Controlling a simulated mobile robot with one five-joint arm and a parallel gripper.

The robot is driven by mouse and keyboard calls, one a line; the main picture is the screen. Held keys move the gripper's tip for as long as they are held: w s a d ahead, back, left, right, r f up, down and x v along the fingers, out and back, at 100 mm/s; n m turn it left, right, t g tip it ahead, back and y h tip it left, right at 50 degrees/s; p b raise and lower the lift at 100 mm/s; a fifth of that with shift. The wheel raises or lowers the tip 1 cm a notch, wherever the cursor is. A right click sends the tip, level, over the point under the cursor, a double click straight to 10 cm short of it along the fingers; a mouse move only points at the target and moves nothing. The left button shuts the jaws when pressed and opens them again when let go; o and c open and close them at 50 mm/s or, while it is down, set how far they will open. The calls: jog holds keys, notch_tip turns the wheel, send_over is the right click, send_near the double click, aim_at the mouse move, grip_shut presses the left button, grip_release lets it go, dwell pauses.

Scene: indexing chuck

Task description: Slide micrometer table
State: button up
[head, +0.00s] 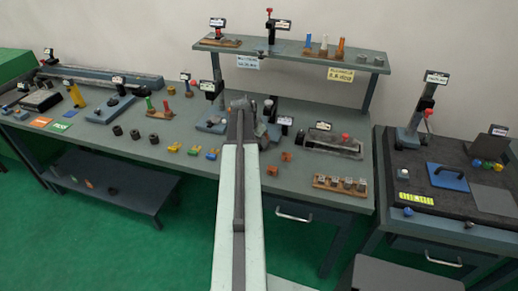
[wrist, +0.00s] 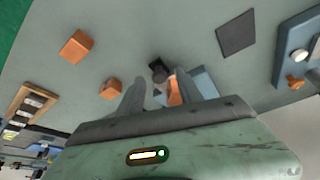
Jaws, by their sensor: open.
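The labels are too small to read, so I cannot tell for certain which fixture is the micrometer table. In the head view my gripper (head: 254,104) is over the middle of the bench, among small fixtures. In the wrist view my gripper (wrist: 154,88) is open. A dark knob-like part (wrist: 158,70) shows just beyond the fingertips, with a blue-grey plate (wrist: 200,82) beside it. An orange piece (wrist: 174,92) shows close to the right finger. I cannot tell whether the fingers touch any of these. My arm hides part of the bench in the head view.
Two orange blocks (head: 286,156) and a wooden tray of cubes (head: 322,181) lie right of my arm. A blue-based fixture (head: 210,126) stands to its left, near small yellow parts (head: 192,150). A raised shelf (head: 300,50) spans behind. The front bench edge is mostly clear.

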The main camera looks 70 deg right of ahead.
jog(key=shift+f, duration=0.15)
grip_shut()
dwell(1.4)
